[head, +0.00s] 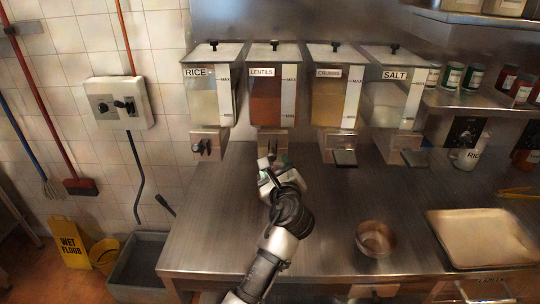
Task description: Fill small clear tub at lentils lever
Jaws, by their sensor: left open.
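The lentils dispenser (264,104) is in the middle of the head view, a clear bin of reddish-brown lentils with a "LENTILS" label. My left gripper (272,170) is open just below and in front of its outlet, above the steel counter. The gripper and wrist hide most of the outlet, so the lentils lever cannot be made out. I cannot clearly make out the small clear tub; something pale and greenish shows at the fingers, too small to identify. My right gripper is not in view.
Rice (209,104), crumbs (327,104) and salt (392,104) dispensers stand beside the lentils. A metal bowl (375,239) and a pale tray (482,238) sit on the counter (210,230) at the right. The counter's left part is clear.

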